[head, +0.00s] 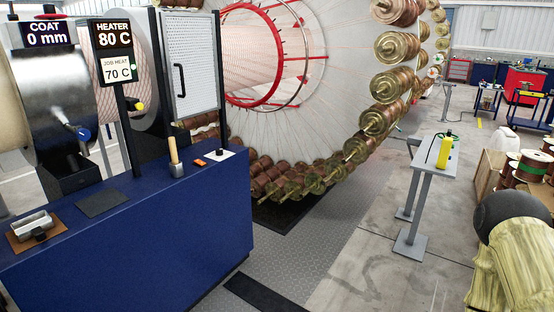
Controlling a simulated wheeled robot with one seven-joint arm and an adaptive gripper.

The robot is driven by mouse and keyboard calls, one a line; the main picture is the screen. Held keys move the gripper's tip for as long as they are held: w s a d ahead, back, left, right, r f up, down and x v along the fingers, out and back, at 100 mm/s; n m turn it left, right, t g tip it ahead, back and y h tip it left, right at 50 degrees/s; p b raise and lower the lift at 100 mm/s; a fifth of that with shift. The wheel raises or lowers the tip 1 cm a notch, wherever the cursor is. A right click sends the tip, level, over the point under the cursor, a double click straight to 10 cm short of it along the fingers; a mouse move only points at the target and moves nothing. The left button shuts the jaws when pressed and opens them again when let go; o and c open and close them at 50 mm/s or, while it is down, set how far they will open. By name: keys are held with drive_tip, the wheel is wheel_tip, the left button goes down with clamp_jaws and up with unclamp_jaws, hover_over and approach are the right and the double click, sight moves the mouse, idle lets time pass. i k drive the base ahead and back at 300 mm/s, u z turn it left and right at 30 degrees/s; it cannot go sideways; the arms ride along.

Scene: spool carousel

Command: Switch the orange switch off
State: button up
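A small orange piece (200,162) lies on top of the blue cabinet, near its back right edge. It is the only orange thing I can make out there and may be the orange switch, but it is too small to tell its on or off position. My gripper cannot be made out in the head view.
The blue cabinet (150,240) also bears a wooden-handled tool (174,158), a white plate with a black knob (219,154) and a dark mat (102,202). A grey stand (420,185) holds a yellow box (445,151). Grey floor lies open between them.

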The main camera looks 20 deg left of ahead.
sight(199, 161)
drive_tip(key=z, duration=0.65)
drive_tip(key=i, duration=0.95)
drive_tip(key=u, duration=2.75)
drive_tip(key=i, duration=1.15)
drive_tip(key=z, duration=0.3)
